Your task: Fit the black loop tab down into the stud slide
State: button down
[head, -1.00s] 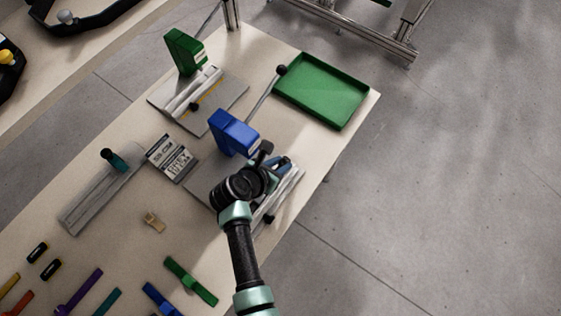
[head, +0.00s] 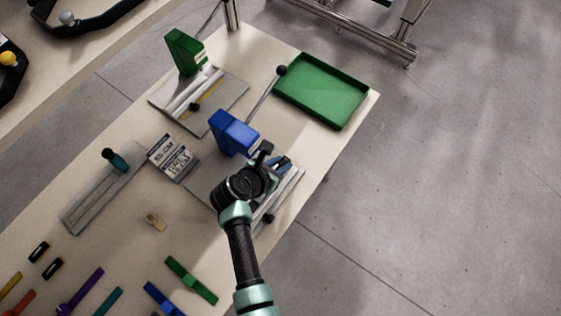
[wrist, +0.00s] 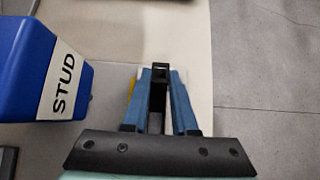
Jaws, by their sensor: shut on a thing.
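My gripper (wrist: 160,78) has two blue fingers, shut on the black loop tab (wrist: 158,91), a narrow black piece standing between them with a small opening at its far end. In the head view my gripper (head: 279,164) is over the grey plate of the blue station, just right of the blue block. The blue block (head: 234,133) carries the label STUD, readable in the wrist view (wrist: 38,72). The stud slide itself is mostly hidden under my wrist and fingers. I cannot tell whether the tab touches it. A bit of yellow (wrist: 131,88) shows beside the left finger.
A green block (head: 184,52) stands on a similar plate further back. A green tray (head: 322,91) lies at the back right. A labelled grey box (head: 172,157) and a plate with a teal knob (head: 114,158) are left. Several coloured strips lie in front. The table edge is close on the right.

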jog(key=shift+f+b, duration=0.6)
jog(key=shift+f, duration=0.35)
dwell(0.6)
jog(key=c, duration=0.6)
grip_release()
jog(key=shift+s, duration=0.1)
jog(key=v, duration=1.3)
